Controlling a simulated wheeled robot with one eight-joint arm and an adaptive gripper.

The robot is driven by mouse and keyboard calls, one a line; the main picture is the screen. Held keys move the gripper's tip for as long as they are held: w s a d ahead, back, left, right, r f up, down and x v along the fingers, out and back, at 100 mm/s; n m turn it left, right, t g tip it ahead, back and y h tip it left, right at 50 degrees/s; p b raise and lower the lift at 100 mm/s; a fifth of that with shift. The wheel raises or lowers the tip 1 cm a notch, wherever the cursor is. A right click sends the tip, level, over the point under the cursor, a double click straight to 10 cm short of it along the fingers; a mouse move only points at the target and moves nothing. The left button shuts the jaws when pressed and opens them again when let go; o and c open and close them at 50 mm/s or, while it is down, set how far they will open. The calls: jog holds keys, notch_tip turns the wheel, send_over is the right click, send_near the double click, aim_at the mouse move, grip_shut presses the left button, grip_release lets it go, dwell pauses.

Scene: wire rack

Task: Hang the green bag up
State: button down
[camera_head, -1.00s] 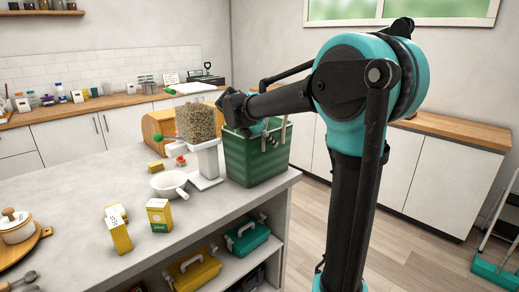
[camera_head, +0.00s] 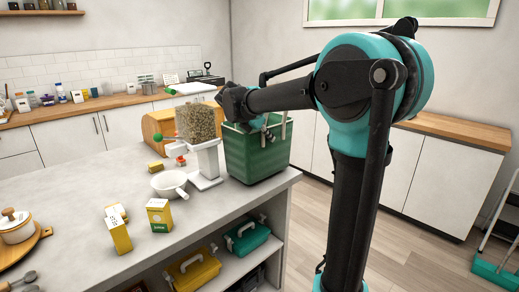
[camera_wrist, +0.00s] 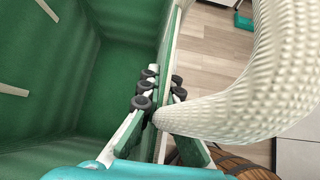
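The green bag (camera_head: 258,158) stands upright and open-topped on the right end of the grey counter, with pale strap handles. In the wrist view its green inside (camera_wrist: 60,70) fills the left. My gripper (camera_head: 262,132) reaches down at its top edge. In the wrist view my gripper (camera_wrist: 160,92) has its dark fingertips close together, on either side of the bag's upright side strip, and looks shut on it. A large white ribbed curve (camera_wrist: 245,95), very near the camera, hides part of the right. No hanging place can be made out.
A grain-filled dispenser (camera_head: 195,122) on a white stand is close left of the bag. A white pan (camera_head: 170,184) and yellow cartons (camera_head: 159,215) sit on the counter (camera_head: 75,200). Toolboxes (camera_head: 247,238) fill the shelf below. Open floor (camera_head: 425,215) lies to the right.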

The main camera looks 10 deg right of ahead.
aim_at(269, 128)
jog(key=shift+r, duration=1.7)
notch_tip(269, 128, down, 5)
jog(key=shift+f, duration=0.1)
jog(key=shift+v, duration=0.8)
jog(key=shift+s+a+r, duration=0.25)
jog(key=shift+a+r, duration=0.05)
jog(key=shift+r, duration=0.15)
